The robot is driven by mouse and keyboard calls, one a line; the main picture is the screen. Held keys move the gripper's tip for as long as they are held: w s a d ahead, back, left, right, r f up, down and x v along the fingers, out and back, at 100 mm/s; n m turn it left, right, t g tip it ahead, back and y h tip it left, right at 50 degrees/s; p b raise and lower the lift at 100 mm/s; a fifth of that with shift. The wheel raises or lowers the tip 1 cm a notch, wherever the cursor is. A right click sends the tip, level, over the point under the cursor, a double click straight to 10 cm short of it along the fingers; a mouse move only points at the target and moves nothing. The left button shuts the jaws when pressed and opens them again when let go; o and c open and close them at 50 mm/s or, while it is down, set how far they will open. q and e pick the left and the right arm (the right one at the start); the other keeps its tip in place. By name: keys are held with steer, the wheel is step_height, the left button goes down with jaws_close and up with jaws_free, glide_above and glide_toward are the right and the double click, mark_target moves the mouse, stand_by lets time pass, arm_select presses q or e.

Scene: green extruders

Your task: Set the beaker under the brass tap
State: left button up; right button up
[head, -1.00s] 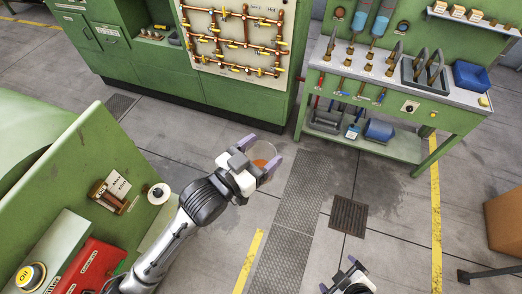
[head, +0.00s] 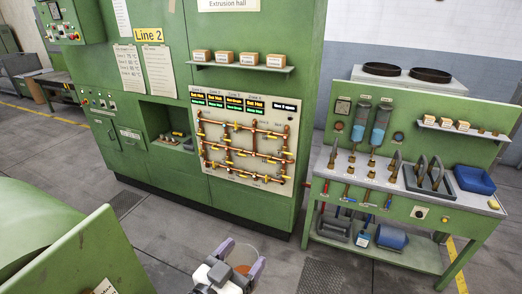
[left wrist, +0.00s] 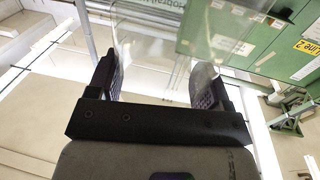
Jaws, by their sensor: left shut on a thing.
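A clear beaker (head: 243,262) with something orange in or behind it is between the fingers of my left gripper (head: 241,263), at the bottom of the head view. The left wrist view shows the clear glass (left wrist: 150,75) between the two dark fingers (left wrist: 157,86), which are shut on it. The beaker is in the air, in front of the green cabinet. Brass fittings (head: 350,170) stand on the workbench at the right, and copper pipes with yellow handles (head: 245,150) cover a pale panel. I cannot tell which one is the brass tap. My right gripper is out of view.
A green sloped machine panel (head: 85,260) is at lower left. Grey floor (head: 185,230) lies between.

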arm_select(q)
steer(key=a+r+n+t+y, duration=0.1)
steer(key=a+r+n+y, duration=0.15)
steer(key=a, duration=0.25)
steer(key=a+r+n+t+y, duration=0.2)
steer(key=a+y, duration=0.2)
steer(key=a, duration=0.2)
steer(key=s+a+f+n+y, duration=0.2)
steer(key=s+a+f+y, duration=0.1)
steer(key=a+f, duration=0.2)
step_height(320, 180, down, 3)
steer(key=shift+s+r, duration=0.15)
